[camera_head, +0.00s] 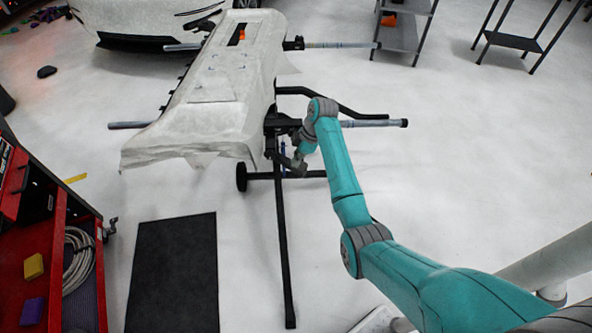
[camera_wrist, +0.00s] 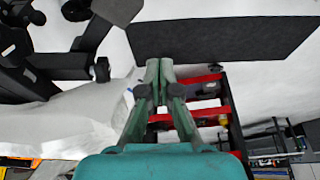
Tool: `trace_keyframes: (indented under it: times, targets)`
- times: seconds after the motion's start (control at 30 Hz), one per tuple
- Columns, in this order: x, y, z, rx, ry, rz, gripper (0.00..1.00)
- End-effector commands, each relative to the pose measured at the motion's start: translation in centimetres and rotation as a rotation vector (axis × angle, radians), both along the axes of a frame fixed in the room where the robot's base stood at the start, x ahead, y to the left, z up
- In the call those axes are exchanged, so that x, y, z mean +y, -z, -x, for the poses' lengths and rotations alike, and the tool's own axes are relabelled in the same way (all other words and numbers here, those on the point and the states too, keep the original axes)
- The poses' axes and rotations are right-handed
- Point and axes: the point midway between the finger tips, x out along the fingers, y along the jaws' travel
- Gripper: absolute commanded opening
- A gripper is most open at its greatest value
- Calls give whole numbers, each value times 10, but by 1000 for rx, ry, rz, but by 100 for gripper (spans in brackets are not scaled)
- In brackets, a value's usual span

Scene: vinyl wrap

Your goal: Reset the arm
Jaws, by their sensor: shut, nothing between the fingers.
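My teal arm reaches from the bottom right up to the middle of the head view. Its wrist bends down beside the black stand. My gripper (camera_head: 296,164) is small there and overlaps the stand's frame in the picture; I cannot tell whether they touch. In the wrist view my gripper (camera_wrist: 160,65) shows its two greenish fingers closed together at the tips, with nothing held between them.
A white-covered panel (camera_head: 215,95) rests on a wheeled black stand (camera_head: 282,240) close to my wrist. A dark mat (camera_head: 172,275) lies on the floor. A red tool cart (camera_head: 38,275) stands at left. Shelves (camera_head: 402,35) stand behind.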

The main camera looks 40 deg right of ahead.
Motion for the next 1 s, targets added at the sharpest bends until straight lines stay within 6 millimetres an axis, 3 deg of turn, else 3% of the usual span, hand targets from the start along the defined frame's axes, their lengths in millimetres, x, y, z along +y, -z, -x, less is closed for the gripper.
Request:
trace_keyframes:
  times: [0.23,0.53,0.77,1.0]
  targets:
    - [-6,-20,-2,-1,-1,-1,0]
    - [-3,-16,0,-2,8,1,0]
    - [28,40,27,-41,127,25,0]
    - [67,98,76,-121,302,53,0]
